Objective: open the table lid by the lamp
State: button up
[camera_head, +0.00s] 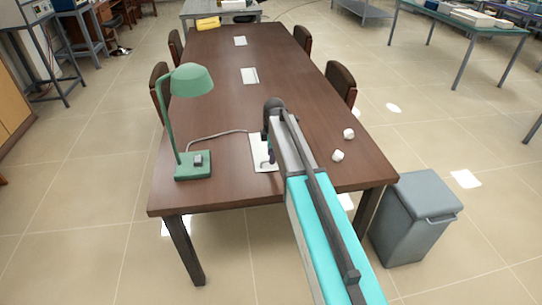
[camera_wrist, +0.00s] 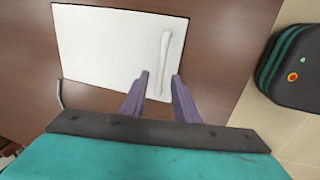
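The table lid by the lamp is a white rectangular plate (camera_head: 257,150) set in the brown table top, just right of the green lamp (camera_head: 193,80). It looks shut and flat. In the wrist view the lid (camera_wrist: 95,45) fills the upper middle, with a slim white handle (camera_wrist: 165,50) near its right side. My gripper (camera_wrist: 160,75) is over the lid's near right part. Its two purple fingers are apart, one on each side of the handle's lower end. I cannot tell whether they touch it. In the head view my arm hides the lid's right part and most of the gripper.
The lamp's base stands on the table (camera_head: 290,90) left of the lid, and its cable runs behind the lid. Two crumpled white pieces (camera_head: 338,155) lie right of my arm. Two more white plates (camera_head: 250,76) lie farther back. A grey bin (camera_head: 415,215) stands at the right corner.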

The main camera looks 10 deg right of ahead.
jog(key=shift+w+f, duration=0.1)
jog(key=shift+f, duration=0.55)
